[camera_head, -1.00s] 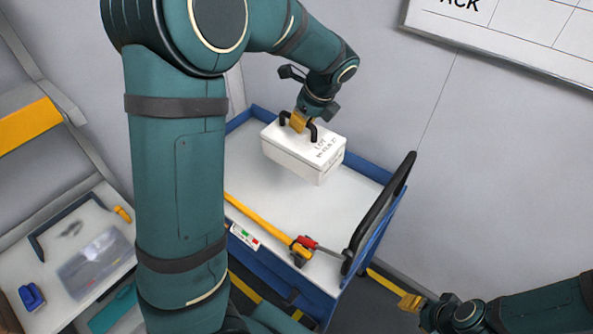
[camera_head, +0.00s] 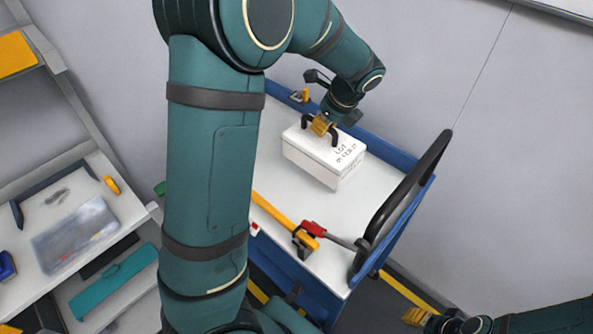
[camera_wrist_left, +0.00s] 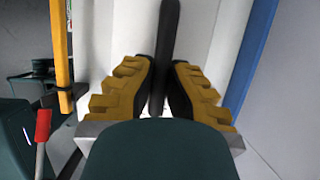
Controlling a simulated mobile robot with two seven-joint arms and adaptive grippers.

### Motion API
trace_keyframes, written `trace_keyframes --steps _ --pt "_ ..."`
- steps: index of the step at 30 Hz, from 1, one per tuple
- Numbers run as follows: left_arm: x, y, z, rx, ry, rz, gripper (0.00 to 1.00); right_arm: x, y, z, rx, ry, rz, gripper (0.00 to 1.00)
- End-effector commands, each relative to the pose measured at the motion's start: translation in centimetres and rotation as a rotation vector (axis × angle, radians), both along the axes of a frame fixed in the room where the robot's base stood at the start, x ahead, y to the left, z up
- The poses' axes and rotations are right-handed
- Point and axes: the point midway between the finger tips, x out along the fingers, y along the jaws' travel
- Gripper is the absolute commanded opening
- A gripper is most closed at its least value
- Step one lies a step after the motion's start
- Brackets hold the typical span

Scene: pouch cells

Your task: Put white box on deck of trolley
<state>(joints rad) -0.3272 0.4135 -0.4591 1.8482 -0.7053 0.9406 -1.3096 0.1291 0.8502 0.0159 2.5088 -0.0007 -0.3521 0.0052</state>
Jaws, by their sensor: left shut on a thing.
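My left gripper (camera_head: 320,126) is shut on one dark handle of the box from above. In the left wrist view the handle (camera_wrist_left: 165,50) runs between the yellow fingers. I cannot tell whether the box's underside touches the deck. My right gripper (camera_head: 415,316) is at the bottom right, away from the trolley, and its opening is unclear.
A yellow bar clamp (camera_head: 272,210) with a red part lies along the deck's near side. A black push handle (camera_head: 405,205) rises at the trolley's right end. Shelving (camera_head: 130,212) with a clear bag stands at left. The deck between clamp and box is clear.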

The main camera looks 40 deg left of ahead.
Motion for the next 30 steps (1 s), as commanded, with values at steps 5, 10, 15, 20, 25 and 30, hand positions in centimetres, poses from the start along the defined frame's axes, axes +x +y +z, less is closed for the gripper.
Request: trace_keyframes --steps 5,10,15,20,25,30 --pt "0.1 0.0 -1.6 0.001 -0.003 -0.001 0.0 -0.2 0.1 -1.3 0.0 0.005 0.005 0.47" --pt "0.0 0.0 -4.0 0.002 0.001 -0.002 0.0 -0.1 0.1 -2.1 0.0 0.002 0.005 0.47" --pt "0.0 0.0 -6.6 0.002 -0.001 -0.001 0.0 0.0 0.0 -2.8 -0.001 -0.001 0.004 0.47" --pt "0.1 0.0 -7.6 0.001 -0.003 0.0 0.0 0.1 0.0 -3.0 -0.001 -0.002 0.003 0.47" --pt "0.1 0.0 -8.8 0.001 -0.002 -0.001 0.0 0.2 0.0 -3.4 -0.001 -0.004 0.004 0.47" --pt "0.0 0.0 -11.0 0.001 -0.001 -0.001 0.0 0.3 0.0 -4.1 -0.001 -0.007 0.003 0.47"
